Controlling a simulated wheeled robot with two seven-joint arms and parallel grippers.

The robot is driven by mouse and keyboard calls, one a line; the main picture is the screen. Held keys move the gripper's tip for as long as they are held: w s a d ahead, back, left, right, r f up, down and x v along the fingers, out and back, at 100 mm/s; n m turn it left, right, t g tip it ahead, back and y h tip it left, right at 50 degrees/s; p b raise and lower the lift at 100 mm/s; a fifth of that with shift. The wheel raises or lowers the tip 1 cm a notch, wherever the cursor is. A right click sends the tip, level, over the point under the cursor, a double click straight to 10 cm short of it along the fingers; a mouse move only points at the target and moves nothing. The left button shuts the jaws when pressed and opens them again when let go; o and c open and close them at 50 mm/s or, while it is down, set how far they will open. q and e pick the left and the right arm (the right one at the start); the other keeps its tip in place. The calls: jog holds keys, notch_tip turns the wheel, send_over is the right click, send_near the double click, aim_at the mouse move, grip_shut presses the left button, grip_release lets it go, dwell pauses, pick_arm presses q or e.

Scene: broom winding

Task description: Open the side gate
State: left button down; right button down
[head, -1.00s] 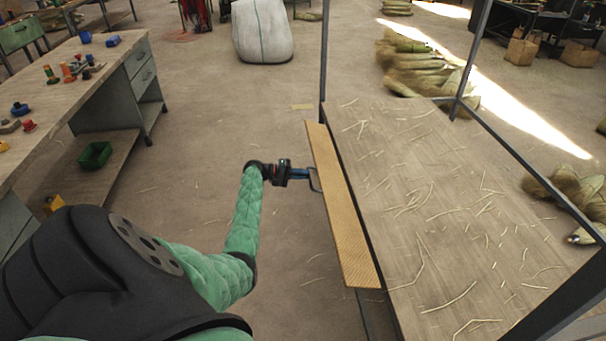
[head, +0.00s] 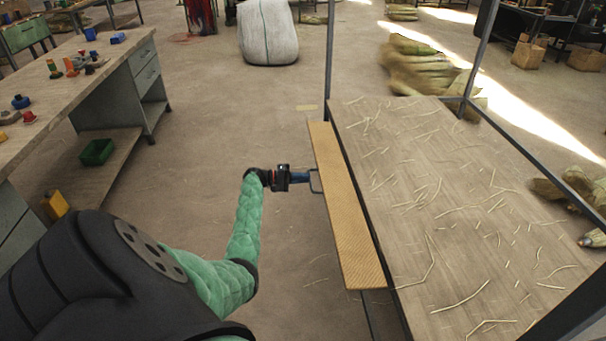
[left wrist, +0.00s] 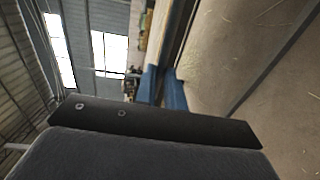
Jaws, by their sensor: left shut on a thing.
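The side gate (head: 347,215) is a long tan, finely patterned panel along the left side of the wooden table (head: 440,200). Its broad face shows from above, and a narrow dark gap runs between it and the table edge. A thin dark handle (head: 313,188) sticks out from the gate's left edge. My left gripper (head: 311,182) is shut on this handle. In the left wrist view, its blue fingers (left wrist: 164,88) show close together, but the handle between them is hard to make out. My right gripper is not in view.
Thin metal posts (head: 329,60) and rails frame the table, and loose straw lies on top. A workbench (head: 85,85) with small parts stands at left. A white sack (head: 267,32) stands at the back. Open floor (head: 215,140) lies between bench and gate.

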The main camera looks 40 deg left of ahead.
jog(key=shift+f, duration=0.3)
pick_arm(q)
jog(key=c, duration=1.5)
grip_release()
jog(key=shift+s+a, duration=0.1)
